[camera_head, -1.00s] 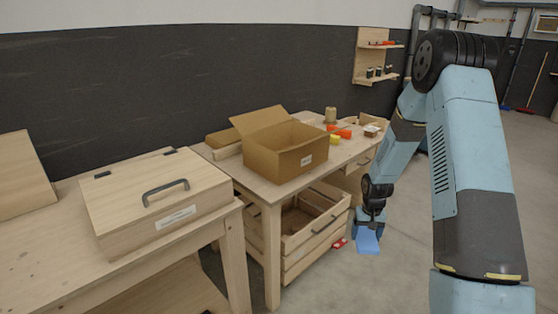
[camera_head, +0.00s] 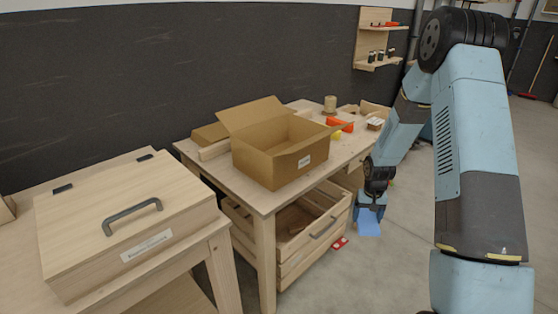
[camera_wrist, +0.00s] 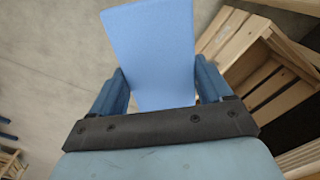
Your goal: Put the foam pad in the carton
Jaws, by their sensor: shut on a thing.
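The foam pad (camera_head: 369,224) is a flat light-blue piece held in my gripper (camera_head: 369,207), out over the floor to the right of the far workbench. In the wrist view the foam pad (camera_wrist: 152,50) stands between the two blue fingers of my gripper (camera_wrist: 158,90), which are shut on it. The carton (camera_head: 272,152) is an open brown cardboard box with a flap raised at the back and a white label on its front. It stands on the far bench, left of my gripper and higher than the pad. Its inside floor is mostly hidden.
A wooden crate (camera_head: 318,232) sits under the far workbench (camera_head: 215,171), close to my gripper; it also shows in the wrist view (camera_wrist: 232,46). Orange items (camera_head: 342,125) and a spool (camera_head: 330,104) lie behind the carton. A handled wooden box (camera_head: 90,226) stands on the near bench.

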